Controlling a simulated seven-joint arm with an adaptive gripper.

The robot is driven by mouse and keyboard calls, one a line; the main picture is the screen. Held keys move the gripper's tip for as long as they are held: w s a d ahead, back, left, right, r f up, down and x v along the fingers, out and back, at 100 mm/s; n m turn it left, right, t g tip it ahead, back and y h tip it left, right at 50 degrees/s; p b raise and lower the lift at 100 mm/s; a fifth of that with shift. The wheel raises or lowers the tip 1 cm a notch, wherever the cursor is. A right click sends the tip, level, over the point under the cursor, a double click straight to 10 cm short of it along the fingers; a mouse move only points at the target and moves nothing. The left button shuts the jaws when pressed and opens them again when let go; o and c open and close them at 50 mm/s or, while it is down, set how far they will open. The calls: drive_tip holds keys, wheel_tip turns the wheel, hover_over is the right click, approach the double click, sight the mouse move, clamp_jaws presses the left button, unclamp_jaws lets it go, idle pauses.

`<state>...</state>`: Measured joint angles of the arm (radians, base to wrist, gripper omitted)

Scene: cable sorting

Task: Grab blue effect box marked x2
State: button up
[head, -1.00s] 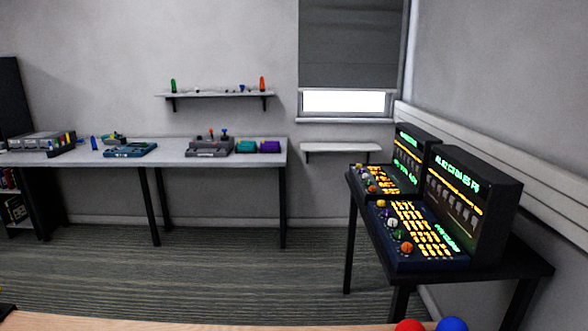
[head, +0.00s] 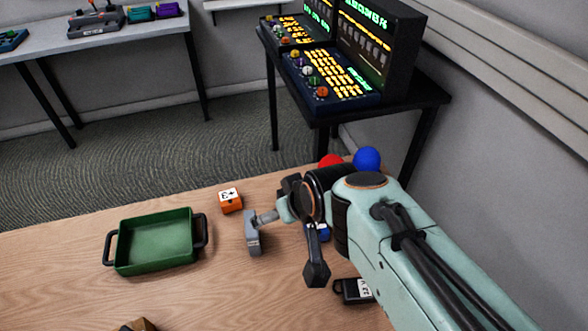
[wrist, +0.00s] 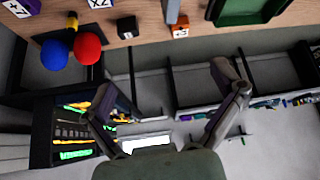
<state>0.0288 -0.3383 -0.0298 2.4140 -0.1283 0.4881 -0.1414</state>
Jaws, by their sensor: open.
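In the wrist view a dark box marked X2 (wrist: 98,4) is cut off by the top edge and seems to be the same one.
A green tray (head: 122,262) with black handles and an orange marked box (head: 231,201) stand left of my gripper. A black marked box (head: 353,291) lies to the right. Red (head: 331,161) and blue (head: 367,158) balls are at the far edge. Consoles (head: 340,75) stand beyond.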

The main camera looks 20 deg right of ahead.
drive_tip(key=w+d+f+t, duration=0.1)
drive_tip(key=w+d+f, duration=0.2)
drive_tip(key=w, duration=0.5)
drive_tip(key=m+g+h, duration=0.1)
drive_tip(key=m+g, duration=0.2)
hover_over(317, 227)
drive_tip(key=s, duration=0.2)
drive_tip(key=f, duration=1.8)
drive_tip(key=shift+a+f, duration=0.2)
drive_tip(key=x, duration=0.6)
drive_tip(key=shift+d+f, duration=0.2)
drive_tip(key=shift+f, duration=0.2)
drive_tip(key=c, duration=1.3)
